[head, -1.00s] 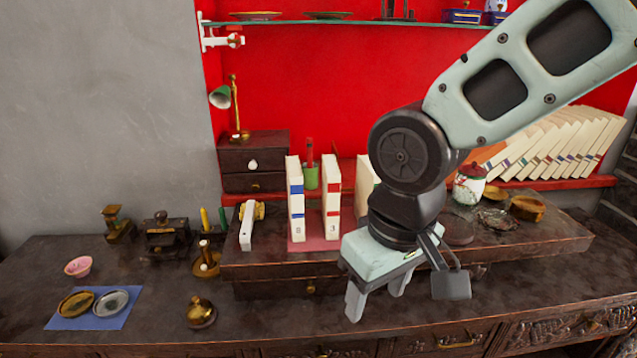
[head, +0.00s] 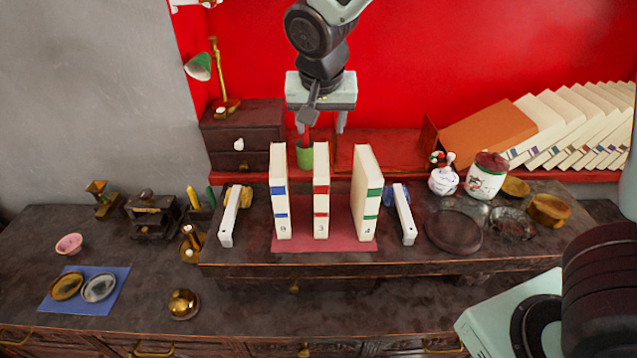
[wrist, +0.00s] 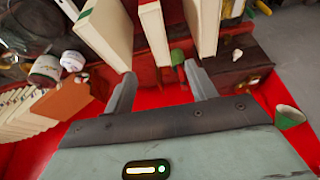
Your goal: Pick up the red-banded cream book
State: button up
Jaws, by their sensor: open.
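The red-banded cream book (head: 321,195) stands upright in the middle of three cream books on a red mat (head: 300,245), its spine facing the head camera. The blue-banded book (head: 280,195) is to its left and the green-banded book (head: 367,195) to its right, with gaps between. My gripper (head: 321,128) is open and empty above and seemingly behind the books, fingers pointing down.
A green cup (head: 305,156) stands behind the books. A dark drawer box (head: 245,140) is at back left; a lidded jar (head: 487,176) and leaning books (head: 560,125) are at right. The red wall is close behind my gripper.

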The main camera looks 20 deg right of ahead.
aim_at(321, 159)
jog(key=p+x, duration=0.2)
jog(key=x, duration=0.8)
jog(key=shift+d+f+p, duration=0.1)
jog(key=shift+f+p, duration=0.1)
jog(key=shift+p, duration=0.15)
jog(key=shift+p+x, duration=1.4)
jog(key=shift+x, duration=0.95)
jog(key=shift+d+f, duration=0.1)
jog(key=shift+f, duration=0.15)
jog(key=shift+f+b, duration=0.25)
jog(key=shift+b, duration=0.2)
grip_shut()
